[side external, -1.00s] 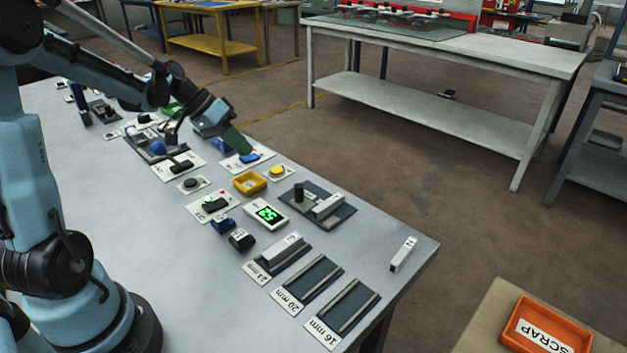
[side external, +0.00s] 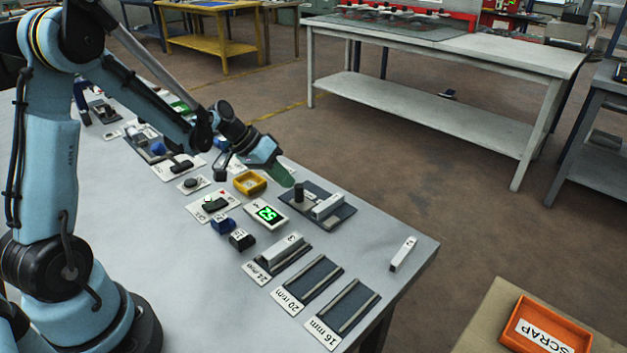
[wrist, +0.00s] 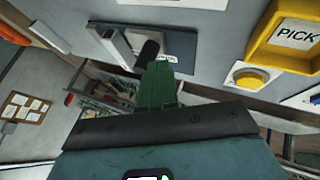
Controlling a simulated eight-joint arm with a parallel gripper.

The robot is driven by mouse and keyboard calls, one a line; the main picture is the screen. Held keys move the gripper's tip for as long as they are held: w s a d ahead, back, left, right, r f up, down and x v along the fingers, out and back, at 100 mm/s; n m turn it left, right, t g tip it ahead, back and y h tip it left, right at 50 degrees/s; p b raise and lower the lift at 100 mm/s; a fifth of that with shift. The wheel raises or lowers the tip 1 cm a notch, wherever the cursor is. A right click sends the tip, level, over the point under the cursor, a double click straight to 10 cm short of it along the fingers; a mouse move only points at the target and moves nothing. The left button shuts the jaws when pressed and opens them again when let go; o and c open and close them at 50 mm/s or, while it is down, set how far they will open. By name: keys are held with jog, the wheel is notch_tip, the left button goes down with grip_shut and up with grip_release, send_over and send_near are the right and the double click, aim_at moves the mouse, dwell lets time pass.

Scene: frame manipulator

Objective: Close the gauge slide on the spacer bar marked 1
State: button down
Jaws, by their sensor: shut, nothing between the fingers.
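The gauge (side external: 341,216) is a dark plate with a black upright knob (side external: 298,193) on its slide. A pale spacer bar (side external: 327,206) lies on the plate, to the right of the knob; its mark is too small to read. In the wrist view the knob (wrist: 149,50) and the bar (wrist: 115,45) show just beyond my fingertips. My gripper (side external: 288,181) is shut and empty, its green fingers pointing down just left of and behind the knob. The wrist view shows the fingertips (wrist: 158,68) overlapping the knob's lower edge; whether they touch I cannot tell.
A yellow tray (side external: 250,183) and a yellow button (wrist: 248,75) are close by. A bar marked 3 (side external: 281,248) lies in the 24 mm slot; the 20 mm and 16 mm slots (side external: 347,308) are empty. A loose bar (side external: 403,254) lies near the edge.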

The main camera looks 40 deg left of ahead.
aim_at(297, 206)
jog(key=shift+d, duration=0.15)
jog(key=shift+d, duration=2.1)
jog(key=shift+s+a, duration=0.1)
jog(key=shift+a, duration=0.35)
jog(key=a, duration=0.2)
jog(key=s+a, duration=0.1)
jog(key=a, duration=0.1)
jog(key=shift+a+r, duration=0.1)
jog(key=shift+r, duration=0.25)
jog(key=v, duration=0.9)
